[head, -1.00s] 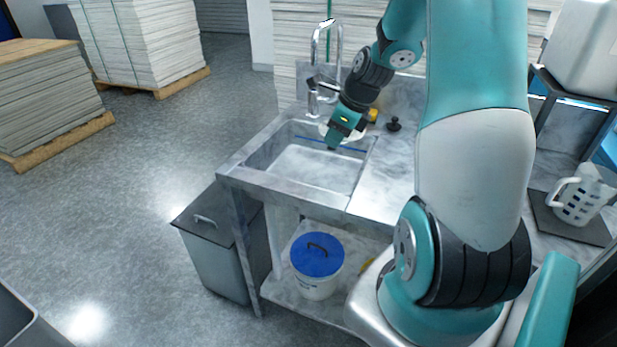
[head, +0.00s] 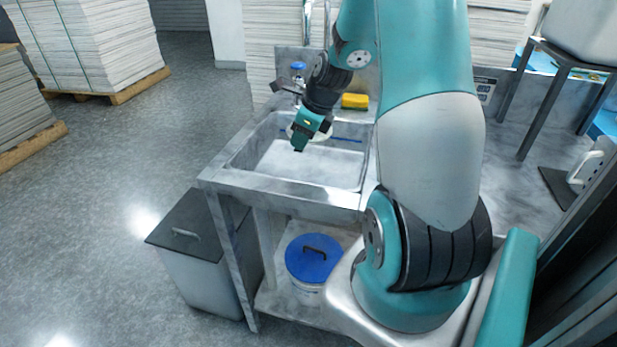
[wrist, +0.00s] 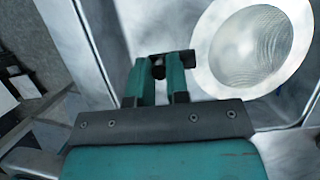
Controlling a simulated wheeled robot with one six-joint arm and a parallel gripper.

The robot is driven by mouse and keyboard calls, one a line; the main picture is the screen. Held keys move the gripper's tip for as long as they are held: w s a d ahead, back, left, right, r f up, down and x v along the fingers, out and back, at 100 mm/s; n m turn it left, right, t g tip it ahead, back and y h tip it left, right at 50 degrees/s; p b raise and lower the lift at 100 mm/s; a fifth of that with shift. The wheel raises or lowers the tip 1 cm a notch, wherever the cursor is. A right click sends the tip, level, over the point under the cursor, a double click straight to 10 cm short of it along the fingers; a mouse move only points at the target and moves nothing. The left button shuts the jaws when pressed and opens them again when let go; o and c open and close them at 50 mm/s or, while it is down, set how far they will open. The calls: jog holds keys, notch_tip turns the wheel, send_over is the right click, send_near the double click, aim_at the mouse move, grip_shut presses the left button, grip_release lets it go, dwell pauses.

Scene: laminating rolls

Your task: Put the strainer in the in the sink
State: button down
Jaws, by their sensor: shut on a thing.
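The strainer (wrist: 254,48) has a wide white rim and a fine mesh bowl. In the wrist view it is at the upper right, beside my fingertips. My gripper (wrist: 165,68) is shut on the strainer; a small dark piece shows at the fingertips by the rim, and the exact grip is partly hidden. In the head view my gripper (head: 302,142) is over the grey sink (head: 300,165), with the strainer's pale rim (head: 325,133) partly hidden behind it. The strainer appears held within the basin's outline; I cannot tell whether it touches the basin.
A grey lidded bin (head: 200,255) stands left of the sink stand. A blue-lidded bucket (head: 313,258) is on the lower shelf. Paper stacks (head: 85,45) stand on pallets at the upper left.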

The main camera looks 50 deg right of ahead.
notch_tip(320, 180, down, 9)
jog(key=shift+f+b, duration=0.1)
jog(key=shift+b, duration=0.25)
jog(key=shift+f, duration=0.2)
jog(key=c, duration=1.1)
grip_release()
jog(key=shift+r, duration=0.15)
